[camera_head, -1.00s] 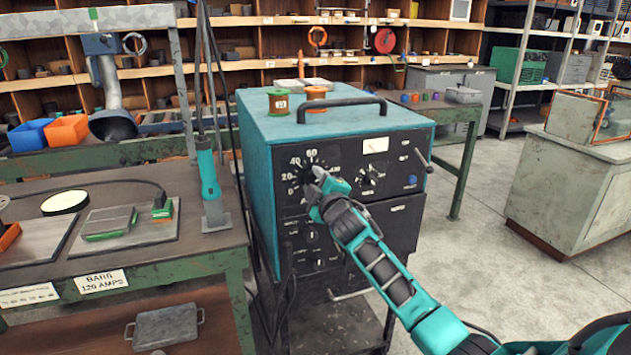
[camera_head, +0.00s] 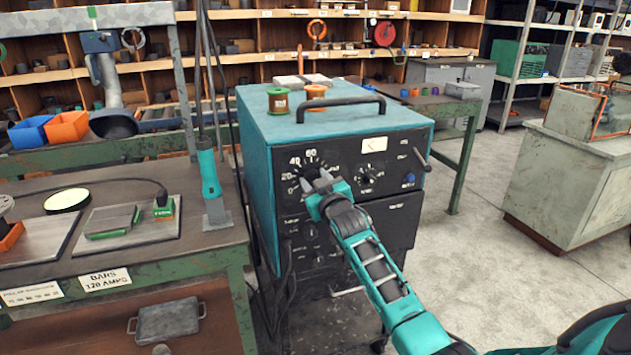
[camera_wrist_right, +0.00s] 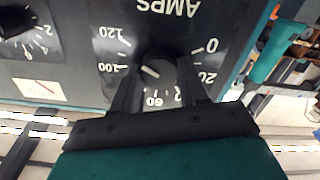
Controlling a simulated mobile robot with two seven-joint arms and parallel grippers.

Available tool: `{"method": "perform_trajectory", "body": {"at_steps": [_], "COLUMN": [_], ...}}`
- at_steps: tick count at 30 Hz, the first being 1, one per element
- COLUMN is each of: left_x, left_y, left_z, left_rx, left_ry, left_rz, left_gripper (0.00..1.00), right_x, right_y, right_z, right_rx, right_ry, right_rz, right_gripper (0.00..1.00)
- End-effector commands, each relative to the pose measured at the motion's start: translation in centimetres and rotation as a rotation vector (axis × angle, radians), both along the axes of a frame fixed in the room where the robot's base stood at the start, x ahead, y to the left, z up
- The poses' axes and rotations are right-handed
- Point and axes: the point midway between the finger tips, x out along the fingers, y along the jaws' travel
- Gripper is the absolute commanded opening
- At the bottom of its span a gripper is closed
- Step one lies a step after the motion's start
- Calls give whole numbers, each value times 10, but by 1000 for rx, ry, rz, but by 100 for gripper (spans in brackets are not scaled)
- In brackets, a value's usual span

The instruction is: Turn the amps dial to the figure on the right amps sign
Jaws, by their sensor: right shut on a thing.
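The amps dial (camera_wrist_right: 160,66) is a round black knob on the dark front panel of the teal welding machine (camera_head: 262,165). My right gripper (camera_wrist_right: 158,85) is shut on it, one finger on each side; in the head view the gripper (camera_head: 319,182) covers most of the knob. In the wrist view the scale is upside down, with 0, 20, 60, 100 and 120 readable. The white mark on the knob faces the side between 60 and 100; the exact reading is unclear. A white sign (camera_head: 105,281) on the left bench edge appears to read "BARS 120 AMPS". My left gripper is out of view.
A second small dial (camera_head: 366,176) and a pale meter (camera_head: 374,144) are right of the amps dial. Two spools (camera_head: 315,92) and a handle (camera_head: 340,106) are on top of the machine. Another sign (camera_head: 32,293), its text too small, is further left on the bench edge.

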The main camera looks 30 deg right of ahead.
Motion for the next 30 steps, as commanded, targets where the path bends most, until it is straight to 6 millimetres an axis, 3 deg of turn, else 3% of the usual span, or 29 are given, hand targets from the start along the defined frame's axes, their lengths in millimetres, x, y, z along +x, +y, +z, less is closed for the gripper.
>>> {"method": "perform_trajectory", "body": {"at_steps": [20, 21, 28, 30], "left_x": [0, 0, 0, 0], "left_y": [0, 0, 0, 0], "left_z": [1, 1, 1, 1], "left_rx": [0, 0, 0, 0], "left_ry": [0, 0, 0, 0], "left_rz": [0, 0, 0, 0], "left_gripper": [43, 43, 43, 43], "right_x": [0, 0, 0, 0], "right_y": [0, 0, 0, 0], "right_z": [0, 0, 0, 0], "right_rx": [67, 67, 64, 63], "right_ry": [-16, -16, -15, -15], "right_rz": [0, 0, 0, 0], "right_gripper": [13, 45, 67, 69]}}
